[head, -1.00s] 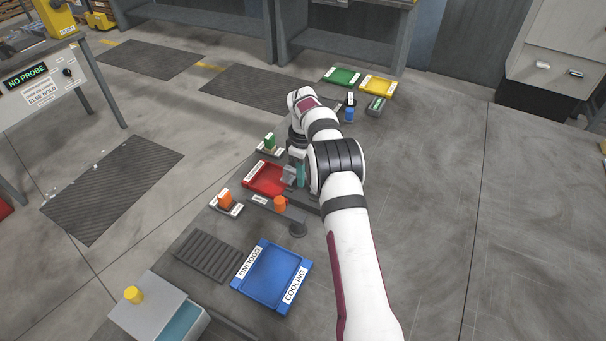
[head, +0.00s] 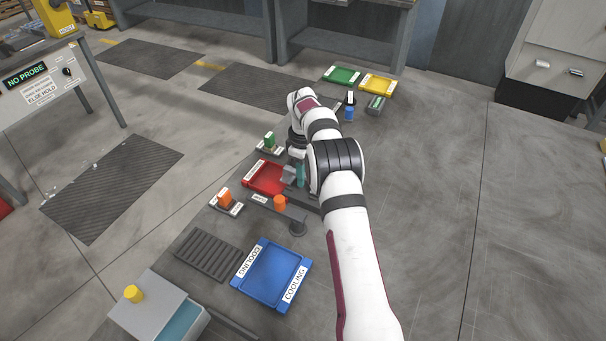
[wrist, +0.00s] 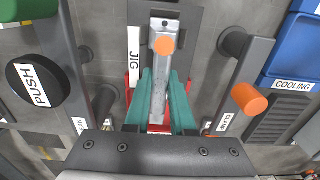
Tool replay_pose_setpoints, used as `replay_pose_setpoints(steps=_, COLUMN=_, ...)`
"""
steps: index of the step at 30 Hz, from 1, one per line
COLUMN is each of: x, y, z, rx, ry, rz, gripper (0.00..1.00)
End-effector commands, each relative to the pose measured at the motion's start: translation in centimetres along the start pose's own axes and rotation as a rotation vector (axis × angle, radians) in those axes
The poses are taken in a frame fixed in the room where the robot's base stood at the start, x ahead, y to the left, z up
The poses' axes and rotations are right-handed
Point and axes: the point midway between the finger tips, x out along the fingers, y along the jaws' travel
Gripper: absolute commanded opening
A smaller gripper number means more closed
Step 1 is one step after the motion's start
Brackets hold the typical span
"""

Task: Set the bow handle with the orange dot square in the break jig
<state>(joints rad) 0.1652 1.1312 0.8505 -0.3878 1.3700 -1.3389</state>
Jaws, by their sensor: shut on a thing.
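My gripper (wrist: 162,76) has its teal fingers shut on a grey metal bow handle (wrist: 161,93) with an orange dot (wrist: 165,45) near its far end. The handle points away from me, between the fingers, over a dark plate, the break jig (wrist: 187,22), labelled JIG. I cannot tell whether the handle is seated in the jig or just above it. In the head view my gripper (head: 300,175) is low, just right of the red tray (head: 262,181), and my arm hides most of the jig and the handle.
A large PUSH button (wrist: 33,85) stands left in the wrist view. An orange-tipped post (wrist: 249,98) stands right. The blue COOLING tray (head: 303,262) and a dark slatted rack (head: 210,254) lie nearer in the head view. Small stands with green (head: 269,138) and orange (head: 225,196) pieces flank the red tray.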

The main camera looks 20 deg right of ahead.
Motion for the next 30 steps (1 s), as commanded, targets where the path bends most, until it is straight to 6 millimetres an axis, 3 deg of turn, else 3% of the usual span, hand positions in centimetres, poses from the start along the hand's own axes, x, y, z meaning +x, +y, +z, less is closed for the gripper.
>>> replay_pose_setpoints(steps=29, x=0.48, y=0.04, z=-0.03, rx=0.0, ry=0.001, rz=0.001, gripper=0.0)
replay_pose_setpoints(steps=30, x=0.48, y=0.04, z=-0.02, rx=0.0, ry=0.001, rz=0.001, gripper=0.29)
